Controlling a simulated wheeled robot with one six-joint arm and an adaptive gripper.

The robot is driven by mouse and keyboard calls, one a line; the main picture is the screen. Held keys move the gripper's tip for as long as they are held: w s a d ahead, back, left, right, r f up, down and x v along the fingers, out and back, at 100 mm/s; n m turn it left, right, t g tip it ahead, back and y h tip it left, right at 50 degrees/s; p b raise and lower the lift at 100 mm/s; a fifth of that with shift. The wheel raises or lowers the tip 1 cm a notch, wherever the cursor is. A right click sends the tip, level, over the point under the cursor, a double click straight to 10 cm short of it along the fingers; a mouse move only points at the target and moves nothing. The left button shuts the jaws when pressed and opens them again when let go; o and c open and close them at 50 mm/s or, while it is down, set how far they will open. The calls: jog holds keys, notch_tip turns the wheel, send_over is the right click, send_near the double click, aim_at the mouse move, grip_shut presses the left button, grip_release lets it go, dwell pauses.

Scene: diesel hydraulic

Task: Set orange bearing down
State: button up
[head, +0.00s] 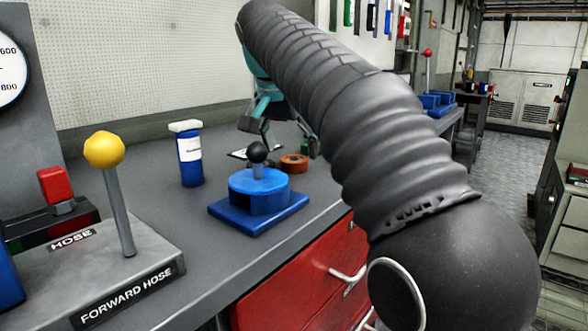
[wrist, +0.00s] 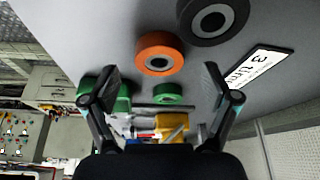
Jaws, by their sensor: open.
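The orange bearing (head: 293,163) lies flat on the grey workbench (head: 130,185), behind and to the right of the blue fixture. In the wrist view the orange bearing (wrist: 153,61) shows as a thick ring with a grey centre, lying just beyond the gap between the fingertips. My gripper (head: 283,141) is open and empty, low over the bench near the bearing. Both fingers show spread apart in the wrist view (wrist: 158,80), and neither visibly touches the bearing. My arm hides part of the bench to the right.
A blue fixture with a black knob (head: 258,190) stands in front of the bearing. A blue and white bottle (head: 188,155) stands to the left. The wrist view shows a dark bearing (wrist: 212,17), a green bearing (wrist: 168,93) and a white label plate (wrist: 258,68). A yellow-knobbed lever (head: 104,149) stands front left.

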jog(key=shift+x, duration=1.25)
jog(key=c, duration=1.4)
jog(key=shift+r, duration=0.15)
